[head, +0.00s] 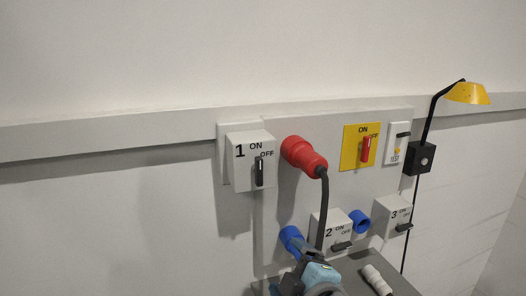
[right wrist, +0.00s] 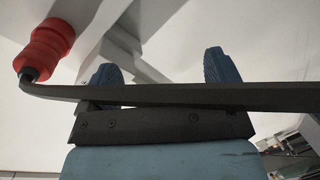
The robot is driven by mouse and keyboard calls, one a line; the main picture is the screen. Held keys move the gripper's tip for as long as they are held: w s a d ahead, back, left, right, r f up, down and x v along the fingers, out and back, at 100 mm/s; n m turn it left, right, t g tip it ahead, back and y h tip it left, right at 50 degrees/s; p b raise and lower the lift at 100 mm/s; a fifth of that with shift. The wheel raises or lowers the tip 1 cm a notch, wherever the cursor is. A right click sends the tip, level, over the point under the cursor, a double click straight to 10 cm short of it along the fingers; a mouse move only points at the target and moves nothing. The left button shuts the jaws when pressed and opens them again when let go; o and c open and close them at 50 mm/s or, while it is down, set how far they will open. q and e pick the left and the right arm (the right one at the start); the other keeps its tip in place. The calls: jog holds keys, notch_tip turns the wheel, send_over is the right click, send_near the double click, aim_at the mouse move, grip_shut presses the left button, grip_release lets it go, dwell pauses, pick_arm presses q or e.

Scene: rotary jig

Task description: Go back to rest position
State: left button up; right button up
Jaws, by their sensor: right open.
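My right gripper (head: 314,262) is at the bottom centre of the head view, low in front of the wall panel. Its light blue body shows there, but its fingertips are hard to make out. In the right wrist view its two dark blue fingers (right wrist: 163,68) stand apart, with nothing gripped between their tips. A black cable (head: 324,208) hangs from a red plug (head: 303,155) down to the gripper. In the right wrist view the cable (right wrist: 190,95) crosses the finger bases; I cannot tell whether it touches them. My left gripper is not in view.
The panel (head: 290,211) bears switch box 1 (head: 247,151), switch box 2 (head: 328,227), switch box 3 (head: 391,219), a yellow switch plate (head: 349,155) and blue connectors (head: 360,221). A yellow lamp (head: 467,93) juts out at right. A grey surface (head: 349,268) holds a white cylinder (head: 376,278).

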jog(key=s+d+f+m+g, duration=0.1)
jog(key=s+d+f+m, duration=0.2)
jog(key=f, duration=0.7)
jog(key=s+d+f+m+g, duration=0.1)
jog(key=d+f+m, duration=0.25)
jog(key=f, duration=0.75)
jog(key=s+d+f+m+h, duration=0.1)
jog(key=s+d+f+m, duration=0.2)
jog(key=s+f, duration=0.4)
jog(key=s+d+f+m+g+h, duration=0.1)
jog(key=s+d+f+m, duration=0.2)
jog(key=s+d+f, duration=0.2)
notch_tip(320, 180, down, 4)
jog(key=shift+s+r+m+h, duration=0.1)
jog(key=shift+s+m+h, duration=0.3)
jog(key=shift+s, duration=0.8)
